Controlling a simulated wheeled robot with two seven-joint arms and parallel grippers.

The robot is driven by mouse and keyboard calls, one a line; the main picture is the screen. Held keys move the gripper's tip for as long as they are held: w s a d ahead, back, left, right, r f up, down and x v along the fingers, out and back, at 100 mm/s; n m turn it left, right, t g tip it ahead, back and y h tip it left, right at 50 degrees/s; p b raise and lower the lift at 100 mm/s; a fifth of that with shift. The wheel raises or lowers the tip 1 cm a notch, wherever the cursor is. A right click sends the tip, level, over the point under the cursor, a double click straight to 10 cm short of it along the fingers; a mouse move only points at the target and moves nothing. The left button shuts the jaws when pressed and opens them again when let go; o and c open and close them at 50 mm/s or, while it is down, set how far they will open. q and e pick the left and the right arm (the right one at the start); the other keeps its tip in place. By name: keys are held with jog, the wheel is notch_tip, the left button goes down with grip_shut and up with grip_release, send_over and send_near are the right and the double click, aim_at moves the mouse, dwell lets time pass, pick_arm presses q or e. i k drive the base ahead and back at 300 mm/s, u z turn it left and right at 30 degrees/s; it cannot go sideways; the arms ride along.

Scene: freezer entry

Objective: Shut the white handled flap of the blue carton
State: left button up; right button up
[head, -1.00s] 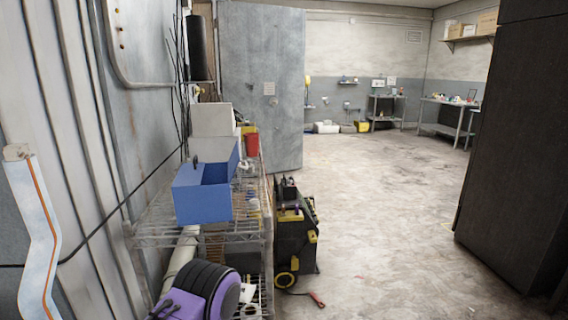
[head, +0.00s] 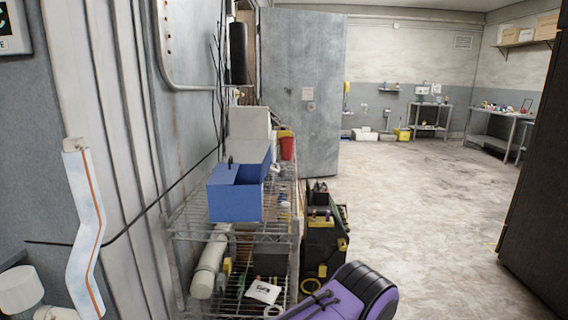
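The blue carton (head: 235,202) stands on the upper level of a wire rack, left of the picture's middle. Its top looks open, and I can see into it from above. A blue-grey panel (head: 257,158) rises at its back right, and a small dark handle-like piece (head: 229,161) sticks up at its back left edge. I cannot make out a clearly white flap apart from the white box behind. Neither gripper shows. A purple and black part at the bottom edge seems to be my own arm.
The wire rack (head: 190,226) stands along the grey wall, with a white box (head: 249,122) and a red container (head: 287,148) behind the carton. A black and yellow machine (head: 322,240) stands right of the rack. Open floor (head: 415,220) lies further right, beside a dark cabinet (head: 540,190).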

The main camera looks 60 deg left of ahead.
aim_at(267, 161)
jog(key=z, duration=0.05)
jog(key=i, duration=1.4)
jog(key=u, duration=1.9)
jog(key=k, duration=0.6)
jog(key=u, duration=1.05)
